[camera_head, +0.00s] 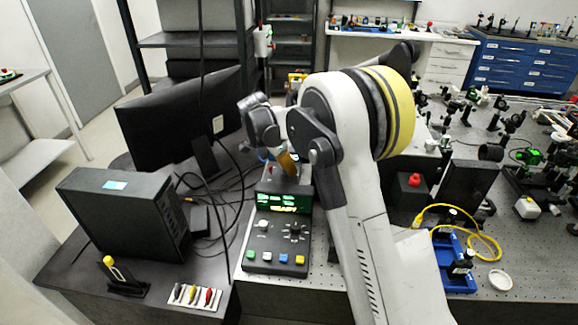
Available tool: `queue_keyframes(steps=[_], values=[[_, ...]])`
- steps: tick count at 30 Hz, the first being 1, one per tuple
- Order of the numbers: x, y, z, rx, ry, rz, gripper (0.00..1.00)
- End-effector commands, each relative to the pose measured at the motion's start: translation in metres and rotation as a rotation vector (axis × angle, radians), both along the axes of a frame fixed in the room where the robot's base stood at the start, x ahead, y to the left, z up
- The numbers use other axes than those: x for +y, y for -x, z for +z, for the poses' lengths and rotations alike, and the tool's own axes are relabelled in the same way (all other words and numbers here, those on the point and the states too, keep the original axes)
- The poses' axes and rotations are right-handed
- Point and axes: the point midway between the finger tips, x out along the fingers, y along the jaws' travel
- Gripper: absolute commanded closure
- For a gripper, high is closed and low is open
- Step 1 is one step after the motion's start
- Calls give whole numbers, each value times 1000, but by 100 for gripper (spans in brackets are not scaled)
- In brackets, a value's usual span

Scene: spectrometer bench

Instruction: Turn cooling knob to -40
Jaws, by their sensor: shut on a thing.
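A dark control box (274,262) stands on the bench in the head view. Its green display (283,202) is lit and seems to read READY in its lower line. A black dial knob (294,228) and a pale knob (263,223) are on its face, and both are uncovered. The label of the cooling knob and its value are too small to read. My gripper (284,160) is small and partly hidden by my arm, just behind the display. It is shut on a brownish thing that I cannot identify. It is apart from both visible knobs.
Colored buttons line the box's front edge. A monitor (178,112) and a computer tower (120,215) stand to the left, with loose cables between them and the box. A blue tray (452,262) with a yellow cable and crowded optics on the bench lie to the right.

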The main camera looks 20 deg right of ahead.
Motion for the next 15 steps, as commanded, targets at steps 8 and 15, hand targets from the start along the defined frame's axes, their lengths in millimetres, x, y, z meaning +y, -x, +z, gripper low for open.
queue_keyframes(steps=[8,15], values=[[1,-1,1,2,-2,-262,100],[1,-2,1,3,-1,-489,100]])
